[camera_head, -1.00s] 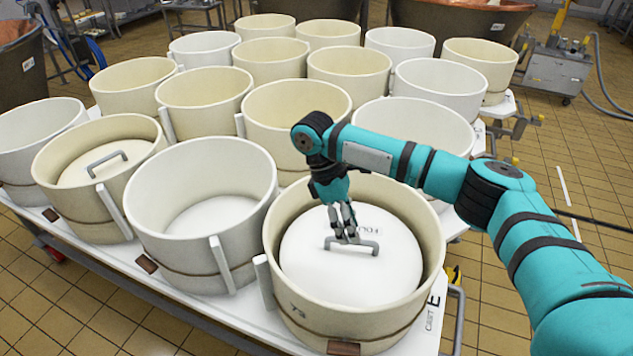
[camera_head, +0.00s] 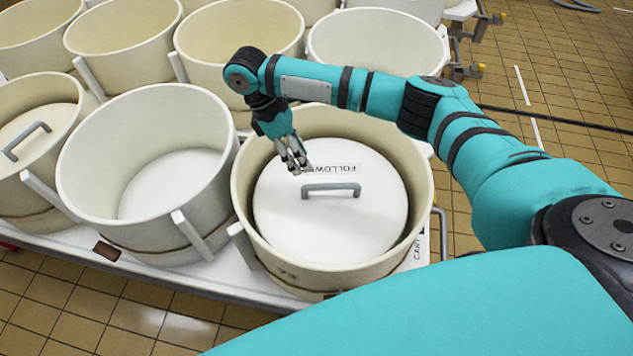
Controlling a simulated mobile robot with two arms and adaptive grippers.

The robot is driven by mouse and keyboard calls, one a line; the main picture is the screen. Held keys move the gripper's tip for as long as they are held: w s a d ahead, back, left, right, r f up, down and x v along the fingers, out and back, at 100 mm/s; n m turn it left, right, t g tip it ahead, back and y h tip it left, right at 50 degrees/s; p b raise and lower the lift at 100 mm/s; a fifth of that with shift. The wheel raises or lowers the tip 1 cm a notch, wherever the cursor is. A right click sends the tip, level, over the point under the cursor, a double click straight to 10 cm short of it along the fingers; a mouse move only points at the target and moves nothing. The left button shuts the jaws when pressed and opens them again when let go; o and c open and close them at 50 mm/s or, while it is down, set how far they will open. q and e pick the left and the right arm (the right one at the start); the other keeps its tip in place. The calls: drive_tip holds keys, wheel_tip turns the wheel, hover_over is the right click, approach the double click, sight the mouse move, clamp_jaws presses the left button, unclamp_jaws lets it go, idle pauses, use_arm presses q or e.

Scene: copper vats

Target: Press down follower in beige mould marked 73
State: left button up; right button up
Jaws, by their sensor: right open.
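The beige mould (camera_head: 421,197) stands at the front right of the table; its number shows only faintly at its lower front. The white follower (camera_head: 330,235) lies inside it, below the rim, with a grey handle (camera_head: 331,187) on top and a label partly reading "FOLLOW". My right gripper (camera_head: 297,168) is open and empty. It hangs over the follower's far left part, up and left of the handle and apart from it. Whether a fingertip touches the follower cannot be told. My left gripper is not in view.
An empty white mould (camera_head: 85,185) stands directly left. Another beige mould (camera_head: 12,195) with a handled follower is at the far left. More moulds crowd behind. The white table (camera_head: 222,277) ends just in front, with tiled floor beyond.

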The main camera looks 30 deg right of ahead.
sight(317, 185)
drive_tip(key=x, duration=0.8)
drive_tip(key=shift+d+f+b, duration=0.1)
drive_tip(key=shift+f+b, duration=0.05)
drive_tip(key=shift+b, duration=0.15)
drive_tip(key=shift+x, duration=1)
drive_tip(key=shift+f, duration=0.25)
drive_tip(key=shift+s+d+f, duration=0.1)
drive_tip(key=shift+f, duration=0.05)
drive_tip(key=c, duration=0.9)
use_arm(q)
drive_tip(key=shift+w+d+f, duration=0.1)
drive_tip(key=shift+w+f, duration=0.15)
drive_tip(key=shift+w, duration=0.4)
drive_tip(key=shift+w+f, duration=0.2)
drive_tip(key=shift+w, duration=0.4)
use_arm(e)
clamp_jaws()
drive_tip(key=shift+f, duration=0.2)
